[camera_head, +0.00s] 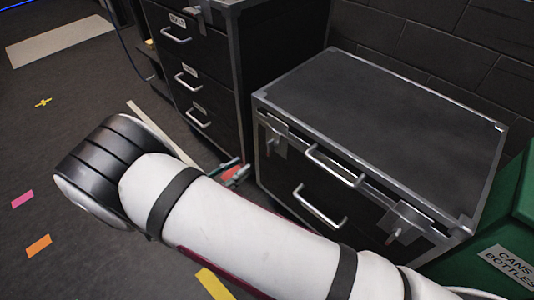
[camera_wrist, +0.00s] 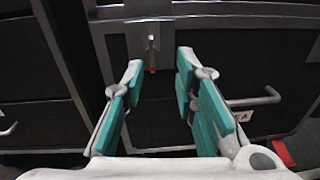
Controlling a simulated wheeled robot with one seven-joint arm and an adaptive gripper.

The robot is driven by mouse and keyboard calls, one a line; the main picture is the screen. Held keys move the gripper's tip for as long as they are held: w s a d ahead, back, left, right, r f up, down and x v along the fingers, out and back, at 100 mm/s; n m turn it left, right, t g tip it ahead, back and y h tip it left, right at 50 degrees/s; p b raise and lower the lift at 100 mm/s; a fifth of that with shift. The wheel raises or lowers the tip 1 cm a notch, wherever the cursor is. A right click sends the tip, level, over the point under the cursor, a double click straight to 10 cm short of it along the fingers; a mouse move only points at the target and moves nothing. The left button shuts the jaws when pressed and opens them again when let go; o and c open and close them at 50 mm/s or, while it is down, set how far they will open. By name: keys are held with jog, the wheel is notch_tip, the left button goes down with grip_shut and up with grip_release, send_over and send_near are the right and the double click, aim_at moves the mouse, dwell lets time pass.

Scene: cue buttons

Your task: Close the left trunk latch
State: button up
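The black trunk (camera_head: 385,95) with silver edges stands at the right in the head view, its lid down. Its left latch (camera_head: 273,138) is a metal plate with a small lever, near the front left corner. In the wrist view what looks like this latch (camera_wrist: 151,50) hangs straight down, with a red tip at its lower end. My gripper (camera_wrist: 157,85) is open and empty, its teal-padded fingers wide apart. The latch shows beyond and between the fingertips, not touched. In the head view my arm hides most of the gripper; a bit of it (camera_head: 230,165) shows left of the trunk.
The trunk's right latch (camera_head: 405,225) and two front handles are near. A dark drawer cabinet (camera_head: 258,75) stands left of the trunk, with a narrow gap between. A green bin (camera_head: 485,250) is at the lower right. The floor at left is open, with bits of coloured tape.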

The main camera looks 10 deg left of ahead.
aim_at(272, 147)
jog(key=w+d+f+n+t+b, duration=0.1)
jog(key=w+d+f+b, duration=0.1)
jog(key=w+d, duration=0.5)
jog(key=w+b, duration=0.1)
jog(key=w, duration=0.2)
jog(key=shift+f+y, duration=0.3)
jog(key=shift+y, duration=0.1)
grip_shut()
